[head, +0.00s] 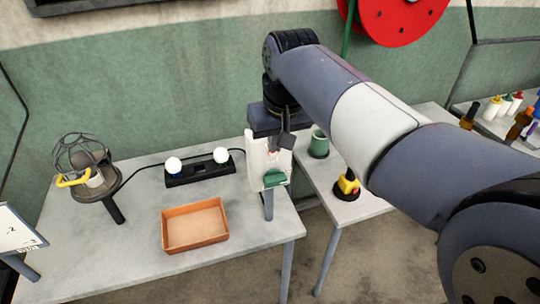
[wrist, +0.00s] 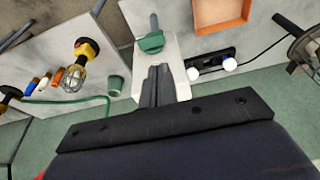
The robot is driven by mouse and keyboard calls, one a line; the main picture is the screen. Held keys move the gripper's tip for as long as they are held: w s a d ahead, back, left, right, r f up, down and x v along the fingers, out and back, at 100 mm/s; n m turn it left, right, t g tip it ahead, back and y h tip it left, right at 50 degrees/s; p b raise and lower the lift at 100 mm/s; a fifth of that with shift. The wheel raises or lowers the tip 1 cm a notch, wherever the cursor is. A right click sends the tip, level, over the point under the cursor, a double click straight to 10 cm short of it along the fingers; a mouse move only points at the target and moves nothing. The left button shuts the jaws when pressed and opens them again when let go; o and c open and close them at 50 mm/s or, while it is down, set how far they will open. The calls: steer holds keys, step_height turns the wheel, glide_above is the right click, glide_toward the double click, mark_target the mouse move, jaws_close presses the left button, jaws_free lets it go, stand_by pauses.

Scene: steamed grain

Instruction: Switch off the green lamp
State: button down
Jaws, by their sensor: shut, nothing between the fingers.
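No lamp in view can be told as lit green. A white box (head: 257,172) with a green knob-like part (head: 274,178) stands at the right end of the near table; the green part also shows in the wrist view (wrist: 151,42). My gripper (head: 277,146) is shut and empty, its fingers in front of the upper part of the white box in the wrist view (wrist: 158,72). Contact cannot be told. Two white bulbs sit on a black base (head: 200,173) left of the box; the left bulb (head: 172,165) has a blue collar, the right bulb's (head: 221,155) collar is unclear.
An orange tray (head: 164,228) lies on the near table (head: 110,262). A caged lamp (head: 82,160) with a yellow hook stands at the left. A green cup (head: 319,145) and a yellow-and-black lamp (head: 348,185) stand on the right table. A red reel (head: 375,15) hangs behind.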

steer(key=shift+w+a+r, duration=0.15)
steer(key=shift+w+r, duration=0.1)
steer(key=shift+w, duration=0.3)
steer(key=shift+f, duration=0.1)
steer(key=p, duration=0.2)
glide_toward(269, 181)
steer(key=x, duration=0.5)
steer(key=shift+w+a, duration=0.1)
steer(key=shift+w, duration=0.15)
steer(key=shift+f, duration=0.75)
